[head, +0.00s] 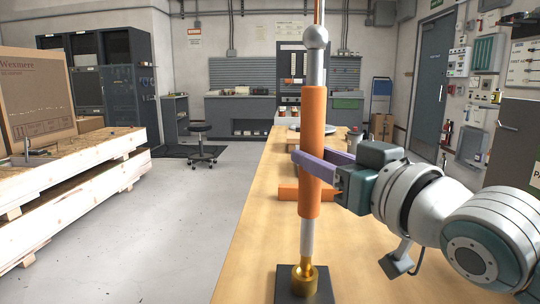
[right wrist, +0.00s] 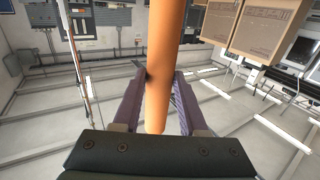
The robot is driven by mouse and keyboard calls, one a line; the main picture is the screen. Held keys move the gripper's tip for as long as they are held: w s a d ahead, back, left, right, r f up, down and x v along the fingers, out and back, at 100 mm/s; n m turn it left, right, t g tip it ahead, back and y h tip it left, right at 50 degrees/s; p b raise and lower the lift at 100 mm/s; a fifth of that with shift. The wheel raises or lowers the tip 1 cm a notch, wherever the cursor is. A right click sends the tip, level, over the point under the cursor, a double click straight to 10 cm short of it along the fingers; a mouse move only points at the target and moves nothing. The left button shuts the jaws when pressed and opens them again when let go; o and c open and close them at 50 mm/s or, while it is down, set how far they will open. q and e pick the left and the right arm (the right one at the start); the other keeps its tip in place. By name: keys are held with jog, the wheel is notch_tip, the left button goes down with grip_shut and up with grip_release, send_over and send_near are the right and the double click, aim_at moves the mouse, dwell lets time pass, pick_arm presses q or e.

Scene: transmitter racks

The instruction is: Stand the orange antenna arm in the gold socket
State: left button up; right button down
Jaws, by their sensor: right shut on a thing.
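The orange antenna arm (head: 311,140) stands about upright in the head view: a thick orange sleeve on a grey-white rod with a round knob on top. The gold socket (head: 303,286) is fixed on a black square base on the table, at the bottom of the head view. The rod's lower end meets the gold part; I cannot tell how deep it sits. My right gripper (head: 318,166) is shut around the orange sleeve, which also shows between its purple fingers in the right wrist view (right wrist: 164,60). My left gripper is not in view.
The long wooden table (head: 258,235) runs away from me. An orange block (head: 288,193) lies on it behind the antenna arm, with small items farther back. A pallet stack (head: 75,195) with a cardboard box (head: 38,95) stands at left. The floor between is clear.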

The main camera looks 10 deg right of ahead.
jog(key=shift+f+b, duration=1.3)
jog(key=shift+f, duration=0.6)
jog(key=shift+c, duration=2.2)
grip_release()
jog(key=shift+o, duration=0.4)
jog(key=shift+f, duration=0.1)
jog(key=shift+s, duration=0.1)
jog(key=p, duration=0.1)
send_near(317, 185)
